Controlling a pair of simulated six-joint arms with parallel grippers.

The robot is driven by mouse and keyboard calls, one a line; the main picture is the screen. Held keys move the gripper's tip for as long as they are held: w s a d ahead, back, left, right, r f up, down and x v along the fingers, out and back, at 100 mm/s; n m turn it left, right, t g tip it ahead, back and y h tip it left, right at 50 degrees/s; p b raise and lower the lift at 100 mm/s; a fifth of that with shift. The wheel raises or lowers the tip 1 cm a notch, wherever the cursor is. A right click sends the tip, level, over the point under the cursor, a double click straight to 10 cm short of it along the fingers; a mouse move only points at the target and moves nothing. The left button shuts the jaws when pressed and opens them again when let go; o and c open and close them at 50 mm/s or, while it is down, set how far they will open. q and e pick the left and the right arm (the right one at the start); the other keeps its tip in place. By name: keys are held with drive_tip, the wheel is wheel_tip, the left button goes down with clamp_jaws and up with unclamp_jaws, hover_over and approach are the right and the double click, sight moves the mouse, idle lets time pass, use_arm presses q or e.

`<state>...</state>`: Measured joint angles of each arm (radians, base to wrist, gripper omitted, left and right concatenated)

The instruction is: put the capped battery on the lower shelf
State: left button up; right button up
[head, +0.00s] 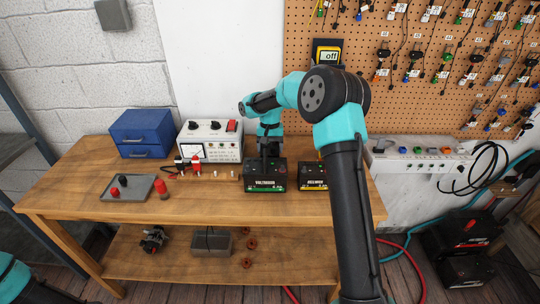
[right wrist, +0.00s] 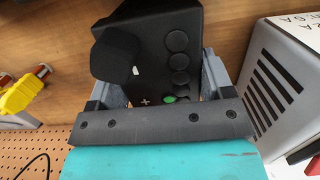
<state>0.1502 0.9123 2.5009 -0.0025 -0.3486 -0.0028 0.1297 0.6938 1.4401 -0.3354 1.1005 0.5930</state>
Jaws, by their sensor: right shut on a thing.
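A black battery with a green label (head: 265,176) is at the middle of the bench. In the right wrist view its black body (right wrist: 165,30) shows a black cap (right wrist: 114,54) over a terminal at one side. My right gripper (head: 268,152) comes down over this battery from behind and is shut on it, a finger on each side. I cannot tell whether the battery's base touches the bench top. The lower shelf (head: 125,268) is under the bench. At the lower left only part of my left arm shows; its gripper is out of view.
A yellow-labelled battery (head: 313,177) stands close to the right. A white tester (head: 210,143), blue drawer box (head: 141,133), grey tray (head: 108,191) and red cap (head: 160,187) are to the left. The shelf holds an alternator (head: 154,239), grey box (head: 212,243) and brown rings (head: 252,244).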

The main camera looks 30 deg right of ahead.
sight(270, 146)
drive_tip(key=shift+r, duration=0.1)
drive_tip(key=c, duration=0.7)
drive_tip(key=shift+r, duration=5)
clamp_jaws()
